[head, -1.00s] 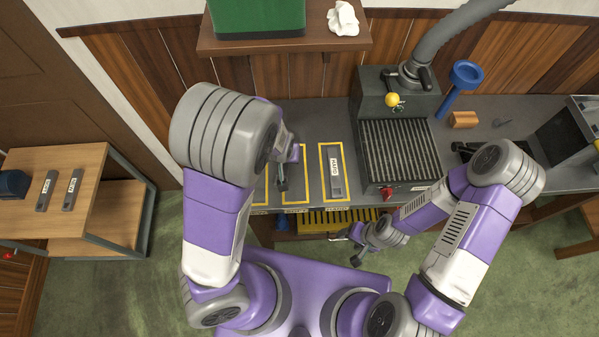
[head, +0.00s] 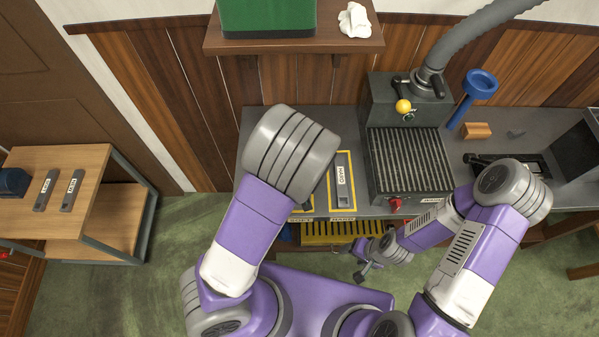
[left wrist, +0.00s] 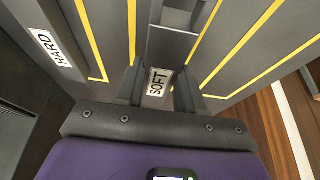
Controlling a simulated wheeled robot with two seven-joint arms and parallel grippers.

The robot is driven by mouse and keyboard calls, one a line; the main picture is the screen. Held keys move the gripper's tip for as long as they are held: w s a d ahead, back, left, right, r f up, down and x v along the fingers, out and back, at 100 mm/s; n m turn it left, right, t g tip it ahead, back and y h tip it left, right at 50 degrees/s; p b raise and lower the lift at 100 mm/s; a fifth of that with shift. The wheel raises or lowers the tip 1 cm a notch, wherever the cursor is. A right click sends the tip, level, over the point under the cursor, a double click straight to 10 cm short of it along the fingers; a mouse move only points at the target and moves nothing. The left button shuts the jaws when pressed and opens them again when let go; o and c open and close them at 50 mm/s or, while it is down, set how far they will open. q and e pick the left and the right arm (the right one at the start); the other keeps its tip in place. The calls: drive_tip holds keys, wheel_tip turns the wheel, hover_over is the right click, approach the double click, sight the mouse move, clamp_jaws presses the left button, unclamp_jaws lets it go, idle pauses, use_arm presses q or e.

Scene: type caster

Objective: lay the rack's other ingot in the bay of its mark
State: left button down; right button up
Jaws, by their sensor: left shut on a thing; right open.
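In the left wrist view my left gripper (left wrist: 158,88) is shut on a dark grey ingot labelled SOFT (left wrist: 157,82). The ingot is over the bench between yellow bay lines; I cannot tell whether it touches the surface. In the head view my left arm hides this gripper and ingot. An ingot labelled HARD (left wrist: 52,48) lies in the neighbouring yellow-outlined bay; it also shows in the head view (head: 342,180). My right gripper (head: 362,271) is open and empty in front of the bench.
Two dark ingots (head: 46,190) (head: 72,190) lie on the wooden side table (head: 98,160) at left. A grooved machine (head: 408,160) stands right of the bays. A blue funnel-like tool (head: 480,85) and an orange block (head: 476,130) are further right. A shelf (head: 300,42) overhangs the back.

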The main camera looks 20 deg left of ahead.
use_arm(q)
drive_tip(key=shift+w+f, duration=0.1)
drive_tip(key=shift+f, duration=1)
drive_tip(key=shift+f+b, duration=0.1)
drive_tip(key=shift+b, duration=0.25)
drive_tip(key=c, duration=1.1)
unclamp_jaws()
drive_tip(key=shift+f, duration=0.15)
drive_tip(key=shift+c, duration=0.2)
drive_tip(key=o, duration=0.4)
drive_tip(key=shift+o, duration=0.2)
drive_tip(key=p+v, duration=0.5)
drive_tip(key=v, duration=0.7)
drive_tip(key=shift+r, duration=0.2)
